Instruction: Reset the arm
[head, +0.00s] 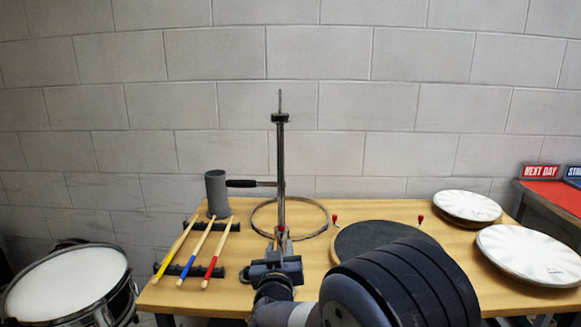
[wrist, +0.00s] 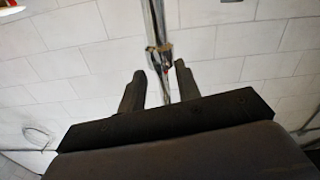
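My arm reaches out from the bottom of the head view. My gripper (head: 279,245) is at its end, over the wooden bench and in front of the upright metal stand. In the wrist view my gripper (wrist: 160,82) has its two dark fingers spread apart. The metal stand (wrist: 157,25) shows beyond and between them, with a small red spot near its lower part. I see nothing clamped between the fingers. The stand (head: 281,155) rises upright in the head view, and its foot is hidden behind my gripper.
Drumsticks (head: 202,245) lie on a dark rack at left, near a grey cylinder (head: 217,192). A hoop (head: 258,222) and dark round pad (head: 365,240) lie on the bench (head: 170,290). White drumheads (head: 535,252) are at right, a drum (head: 65,285) at left. Red and blue signs stand far right.

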